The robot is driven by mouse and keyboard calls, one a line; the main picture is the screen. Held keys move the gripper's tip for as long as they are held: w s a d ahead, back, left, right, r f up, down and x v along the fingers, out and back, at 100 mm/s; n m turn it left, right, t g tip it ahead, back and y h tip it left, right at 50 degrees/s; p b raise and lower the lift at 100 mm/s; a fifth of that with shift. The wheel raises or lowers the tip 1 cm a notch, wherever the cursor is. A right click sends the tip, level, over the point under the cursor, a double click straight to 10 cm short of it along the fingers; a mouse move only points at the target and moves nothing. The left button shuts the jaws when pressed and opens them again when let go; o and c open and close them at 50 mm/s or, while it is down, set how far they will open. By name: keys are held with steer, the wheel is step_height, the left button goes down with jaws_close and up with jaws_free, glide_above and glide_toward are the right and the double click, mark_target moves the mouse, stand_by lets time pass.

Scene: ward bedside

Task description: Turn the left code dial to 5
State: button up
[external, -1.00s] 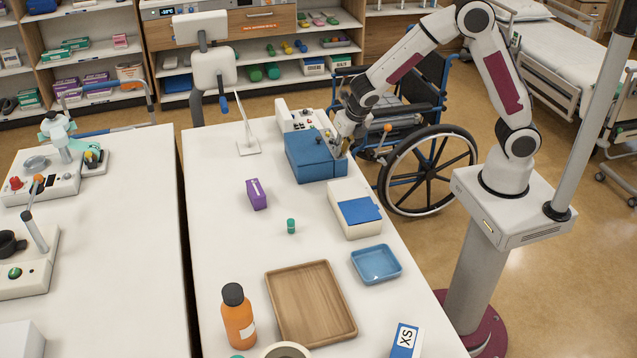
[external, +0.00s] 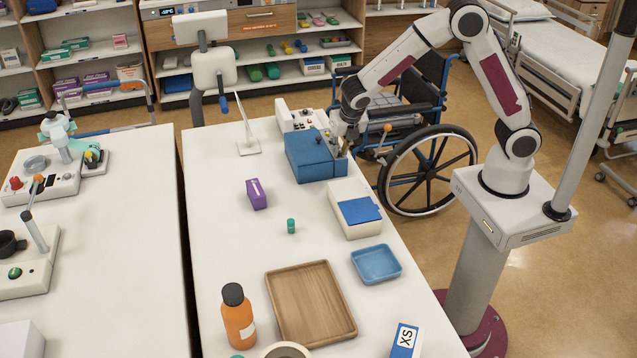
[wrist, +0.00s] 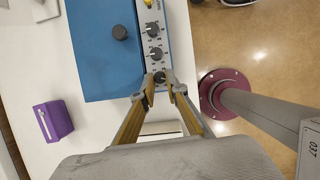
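A blue box (external: 310,160) stands near the right edge of the table; its blue lid also fills the upper middle of the wrist view (wrist: 98,72). A pale panel on its right side carries a row of dark dials: an upper dial (wrist: 152,29), a middle dial (wrist: 156,54) and a lower dial (wrist: 160,77). My gripper (wrist: 163,88) points down at the panel, its fingertips apart on either side of the lower dial. Contact cannot be made out. The numbers are too small to read. In the external view my gripper (external: 343,150) partly hides the panel.
A dark round knob (wrist: 119,32) sits on the blue lid. A white device with buttons (external: 300,118) stands behind the box. A white box with a blue lid (external: 352,222) stands in front, and a purple box (external: 257,194) lies left. A wheelchair (external: 425,165) stands beyond the table's right edge.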

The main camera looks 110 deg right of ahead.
steer(key=shift+o, duration=0.4)
steer(key=shift+n, duration=0.5)
steer(key=shift+s+n+t, duration=0.2)
steer(key=shift+n+t, duration=0.4)
steer(key=shift+n, duration=0.6)
steer(key=shift+s+d+n+t+y, duration=0.15)
steer(key=shift+n+t, duration=0.15)
steer(key=shift+n, duration=0.4)
steer(key=shift+a+n+t+y, duration=0.15)
steer(key=shift+n+t, duration=0.15)
steer(key=shift+n, duration=0.4)
steer(key=shift+d+n, duration=0.15)
steer(key=shift+n, duration=0.75)
steer(key=v, duration=0.8)
steer(key=w+d+r+n+t, duration=0.1)
steer(key=w+d+r+t, duration=0.2)
steer(key=w+r+t, duration=0.45)
steer(key=w+a+r+n+t+y, duration=0.1)
steer(key=w+a+r+n+y, duration=0.1)
steer(key=w+a+r+n, duration=0.1)
steer(key=w+a+r+n+t+y, duration=0.1)
steer(key=w+a+r+n, duration=0.3)
steer(key=w, duration=0.4)
steer(key=shift+a+r+n+y, duration=0.2)
steer(key=shift+a+n+y, duration=0.3)
steer(key=shift+n, duration=0.5)
